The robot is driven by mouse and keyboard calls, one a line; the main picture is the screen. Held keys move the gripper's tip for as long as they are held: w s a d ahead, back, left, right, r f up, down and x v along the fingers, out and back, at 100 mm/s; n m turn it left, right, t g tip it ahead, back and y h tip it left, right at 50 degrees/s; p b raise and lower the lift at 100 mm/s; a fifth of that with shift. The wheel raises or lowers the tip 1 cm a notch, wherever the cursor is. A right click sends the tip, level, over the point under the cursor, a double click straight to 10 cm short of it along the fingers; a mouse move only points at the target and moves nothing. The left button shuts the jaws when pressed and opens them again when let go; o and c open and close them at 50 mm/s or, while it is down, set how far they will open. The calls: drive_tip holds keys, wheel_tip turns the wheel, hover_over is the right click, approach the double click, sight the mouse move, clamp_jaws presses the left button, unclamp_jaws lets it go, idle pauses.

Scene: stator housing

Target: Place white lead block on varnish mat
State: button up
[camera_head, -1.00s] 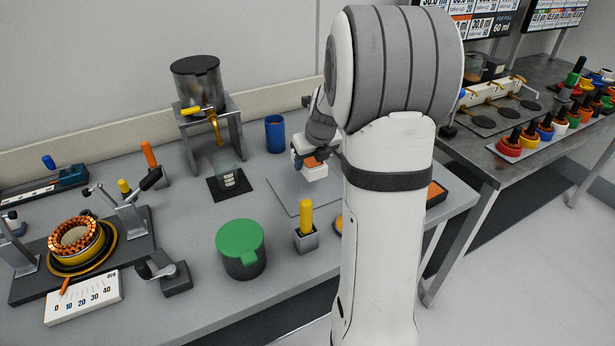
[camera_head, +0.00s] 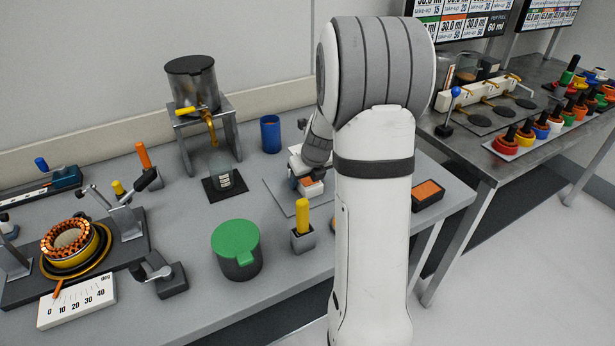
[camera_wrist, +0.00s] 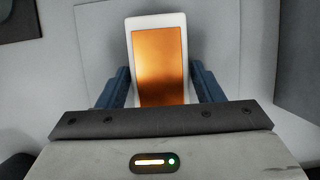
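The white lead block (camera_head: 311,189), white with an orange top face, is at the far right part of the bench. My gripper (camera_head: 307,179) is around it from above. In the wrist view the block (camera_wrist: 160,62) stands between the blue fingers of my gripper (camera_wrist: 161,88), which look closed against its two sides. A thin grey square mat (camera_head: 281,194), which I take to be the varnish mat, lies under the block's area. The block appears at or just above it; contact is unclear. My arm hides the mat's right part.
A yellow-handled tool in a grey holder (camera_head: 303,239) stands just in front of the mat. A blue cup (camera_head: 270,134) is behind it, and a beaker on a black pad (camera_head: 226,184) is to its left. A green-lidded pot (camera_head: 237,250) stands front left.

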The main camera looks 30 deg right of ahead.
drive_tip(key=shift+o, duration=1.1)
drive_tip(key=shift+r, duration=0.15)
drive_tip(key=p+v, duration=0.1)
drive_tip(key=v, duration=1.1)
